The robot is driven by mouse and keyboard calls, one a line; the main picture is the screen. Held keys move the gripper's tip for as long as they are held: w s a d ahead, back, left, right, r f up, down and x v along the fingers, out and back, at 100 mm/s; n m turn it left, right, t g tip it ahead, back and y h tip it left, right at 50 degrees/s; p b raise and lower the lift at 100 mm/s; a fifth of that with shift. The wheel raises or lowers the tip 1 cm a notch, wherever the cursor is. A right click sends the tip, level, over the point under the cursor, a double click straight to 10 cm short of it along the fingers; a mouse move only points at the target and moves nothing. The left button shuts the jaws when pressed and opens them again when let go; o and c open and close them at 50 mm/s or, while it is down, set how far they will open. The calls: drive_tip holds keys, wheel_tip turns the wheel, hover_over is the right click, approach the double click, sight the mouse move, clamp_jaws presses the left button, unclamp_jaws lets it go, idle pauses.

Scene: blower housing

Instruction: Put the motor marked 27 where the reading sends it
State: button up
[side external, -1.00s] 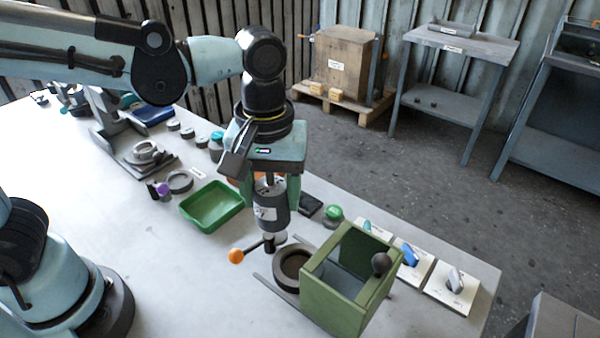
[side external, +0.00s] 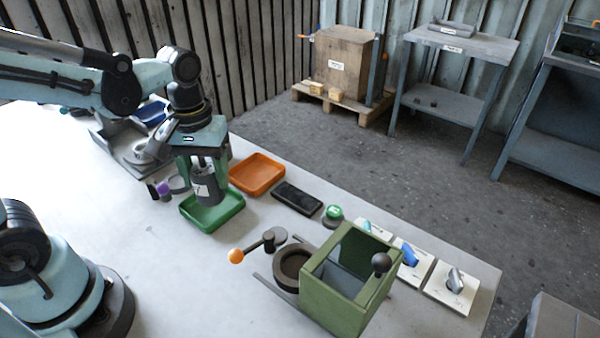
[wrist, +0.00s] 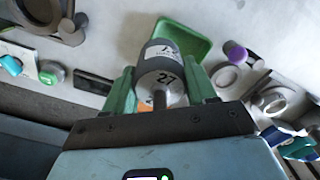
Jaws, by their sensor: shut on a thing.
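My gripper (side external: 203,163) is shut on a dark grey motor (side external: 207,190) with a white label. In the wrist view the motor (wrist: 161,72) shows the mark 27 between the green fingers (wrist: 163,88). In the side view it hangs upright over the green tray (side external: 229,204); I cannot tell whether it touches the tray floor. The green tray also shows behind the motor in the wrist view (wrist: 196,44). An orange tray (side external: 257,174) lies just right of the green one and looks empty. No reading is legible in these frames.
A dark flat device (side external: 297,198) lies right of the orange tray. A green box (side external: 345,290) with a black knob, a dark ring (side external: 290,264) and an orange-knobbed lever (side external: 237,255) stand nearer the front. A purple-topped part (side external: 163,190) is close left of the green tray.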

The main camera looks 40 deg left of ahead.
drive_tip(key=shift+w+a+f, duration=0.25)
drive_tip(key=shift+a+f, duration=0.3)
drive_tip(key=shift+f, duration=0.45)
drive_tip(key=shift+w+a+f, duration=0.25)
drive_tip(key=shift+a+f, duration=0.25)
drive_tip(key=shift+f, duration=0.55)
drive_tip(key=shift+w+a+f, duration=0.25)
drive_tip(key=shift+a+f, duration=0.3)
drive_tip(key=shift+f, duration=0.45)
drive_tip(key=shift+f, duration=0.15)
drive_tip(key=o, duration=1.4)
drive_tip(key=shift+o, duration=0.2)
